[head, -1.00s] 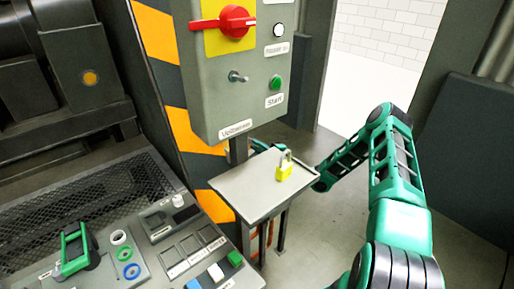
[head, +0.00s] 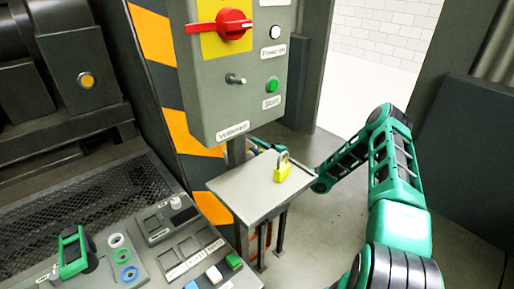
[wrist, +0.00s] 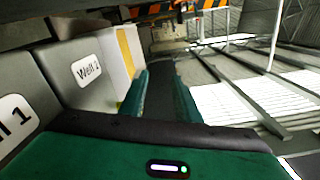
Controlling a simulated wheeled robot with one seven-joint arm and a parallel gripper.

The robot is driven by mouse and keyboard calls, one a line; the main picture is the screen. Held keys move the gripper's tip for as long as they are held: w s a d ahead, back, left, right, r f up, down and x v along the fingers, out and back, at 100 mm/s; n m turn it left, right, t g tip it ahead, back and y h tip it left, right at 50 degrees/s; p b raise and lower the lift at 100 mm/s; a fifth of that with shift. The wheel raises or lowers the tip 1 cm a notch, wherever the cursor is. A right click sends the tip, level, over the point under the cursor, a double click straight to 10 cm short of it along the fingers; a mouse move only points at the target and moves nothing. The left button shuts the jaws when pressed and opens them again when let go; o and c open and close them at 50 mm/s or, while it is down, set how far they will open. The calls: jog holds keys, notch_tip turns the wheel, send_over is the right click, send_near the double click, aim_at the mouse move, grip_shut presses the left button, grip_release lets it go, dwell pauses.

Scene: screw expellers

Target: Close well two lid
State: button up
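In the wrist view, a grey panel with a white "Well 2" label (wrist: 88,70) stands left of my gripper (wrist: 160,88). Beside it at the left edge is another grey panel whose label (wrist: 14,122) is cut off and ends in "ll 1". I cannot tell whether these panels are the lids or the well walls. My gripper's two green fingers are apart with nothing visible between them. The left finger is near the "Well 2" panel; contact cannot be told. In the head view the fingertips are hidden behind the control box and small shelf.
In the head view, a control box (head: 238,100) with a red switch (head: 219,26) stands above a small shelf (head: 240,190) holding a yellow padlock (head: 282,172). A console (head: 150,258) lies at lower left. The floor (head: 355,215) near my arm is clear.

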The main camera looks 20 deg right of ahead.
jog(key=v, duration=1)
